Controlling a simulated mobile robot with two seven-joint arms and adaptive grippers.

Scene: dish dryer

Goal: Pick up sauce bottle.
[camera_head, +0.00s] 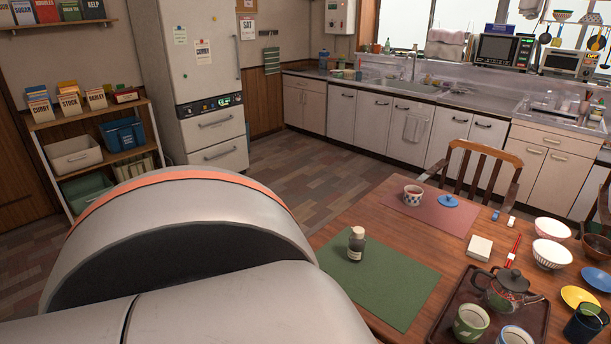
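The sauce bottle (356,246) is small and dark with a pale cap and a light label. It stands upright on the green placemat (412,277) near the left edge of the wooden table (325,236). Nothing touches the bottle. A large grey arm link of mine with an orange band fills the lower left and covers part of the near table area. Neither my left nor my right gripper shows.
A brown tray (447,322) with a teapot (507,291) and cups lies right of the placemat. A pink placemat (432,215) holds a patterned cup (413,195) and a blue lid (449,201). Bowls and plates crowd the right side. A chair (478,163) stands behind the table.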

